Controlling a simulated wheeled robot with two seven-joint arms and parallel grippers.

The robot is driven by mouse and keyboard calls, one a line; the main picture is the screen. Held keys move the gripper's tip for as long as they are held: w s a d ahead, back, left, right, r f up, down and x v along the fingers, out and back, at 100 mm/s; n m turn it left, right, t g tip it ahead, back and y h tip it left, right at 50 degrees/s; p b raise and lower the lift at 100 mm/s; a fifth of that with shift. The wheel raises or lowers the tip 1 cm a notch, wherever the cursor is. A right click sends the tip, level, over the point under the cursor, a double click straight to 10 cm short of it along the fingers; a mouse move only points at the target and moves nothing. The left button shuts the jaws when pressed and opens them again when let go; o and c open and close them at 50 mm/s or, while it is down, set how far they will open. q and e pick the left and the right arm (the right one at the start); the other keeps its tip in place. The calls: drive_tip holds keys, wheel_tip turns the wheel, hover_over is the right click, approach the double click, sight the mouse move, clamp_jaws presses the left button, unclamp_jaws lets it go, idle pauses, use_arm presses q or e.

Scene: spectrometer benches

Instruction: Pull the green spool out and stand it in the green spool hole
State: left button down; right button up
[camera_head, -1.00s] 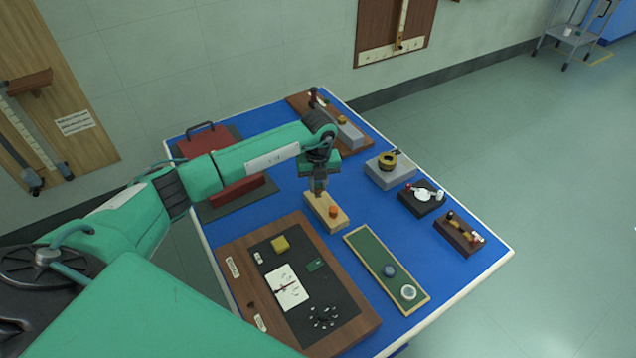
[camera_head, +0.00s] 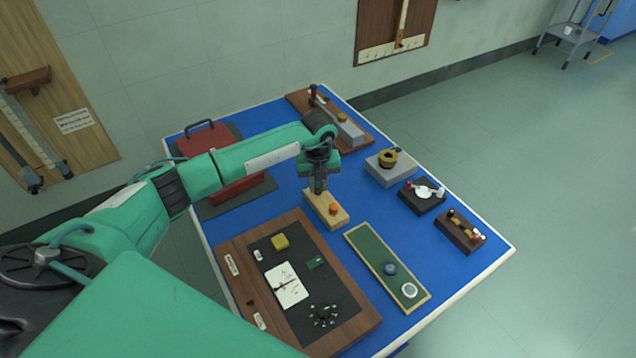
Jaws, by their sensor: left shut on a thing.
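My left gripper (camera_head: 318,187) points straight down over the far left end of a pale wooden block (camera_head: 322,215). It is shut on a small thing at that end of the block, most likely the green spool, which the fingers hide. I cannot make out a hole marked for the green spool. My right gripper is not in view.
A brown-framed board (camera_head: 235,300) lies in front of the block, and a green tray (camera_head: 365,240) with round pieces lies to its right. A grey block with a brass ring (camera_head: 388,159) and small dark stands are farther right.

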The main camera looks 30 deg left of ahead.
use_arm(q)
drive_tip(key=shift+f+b, duration=0.35)
drive_tip(key=shift+f, duration=0.1)
idle(0.5)
drive_tip(key=c, duration=1.3)
unclamp_jaws()
drive_tip(key=o, duration=0.5)
drive_tip(key=shift+o, duration=0.2)
